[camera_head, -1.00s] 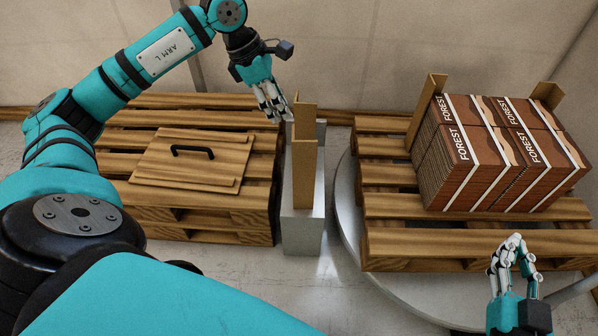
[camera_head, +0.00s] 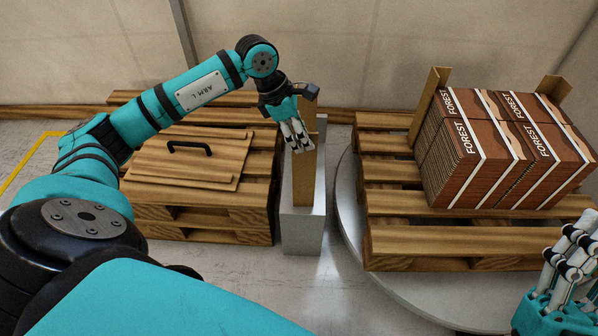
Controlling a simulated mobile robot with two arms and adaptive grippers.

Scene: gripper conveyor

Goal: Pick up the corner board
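A tan corner board (camera_head: 304,180) stands upright in the middle of the view, at a narrow grey metal stand (camera_head: 303,236). My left gripper (camera_head: 298,145) is at the upper part of this board, fingers pointing down and overlapping it in the picture. The fingers hide part of the board, and I cannot tell whether they touch or grip it. My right gripper (camera_head: 568,248) is at the lower right, partly cut off by the frame edge, away from the board. Its finger opening is unclear.
Brown FOREST cartons (camera_head: 505,150) sit on the right pallet (camera_head: 400,201), with corner boards upright at the left (camera_head: 428,108) and back right (camera_head: 553,88). The pallet rests on a round grey plate (camera_head: 352,226). The left pallet (camera_head: 200,232) bears a wooden panel (camera_head: 165,165) with a black handle.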

